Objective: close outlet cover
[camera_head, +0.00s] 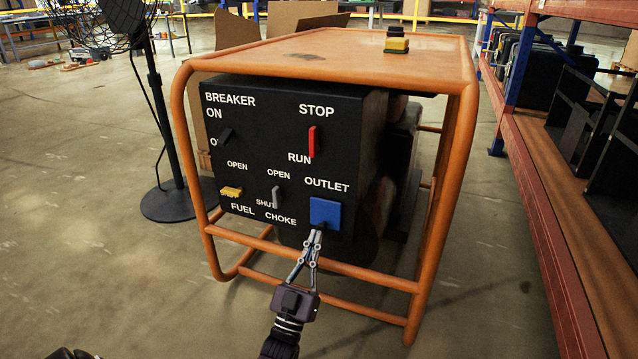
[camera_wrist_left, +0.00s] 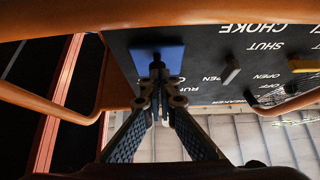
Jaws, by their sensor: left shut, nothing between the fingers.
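The blue outlet cover (camera_head: 325,212) is a square flap on the black panel (camera_head: 285,135), under the word OUTLET. It lies about flat against the panel; I cannot tell whether it is fully closed. My left gripper (camera_head: 316,236) is shut and empty, with its fingertips at the cover's lower edge. The wrist view shows the blue cover (camera_wrist_left: 158,58) just beyond the closed fingertips (camera_wrist_left: 157,70), which overlap its edge. I cannot tell whether they touch it. My right gripper is not in view.
The panel sits inside an orange tube frame (camera_head: 462,150), whose lower bar crosses behind my left gripper. A red switch (camera_head: 313,141), a grey choke lever (camera_head: 275,196) and a yellow fuel lever (camera_head: 231,192) are nearby. A fan stand (camera_head: 160,110) is at left, shelving (camera_head: 530,175) at right.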

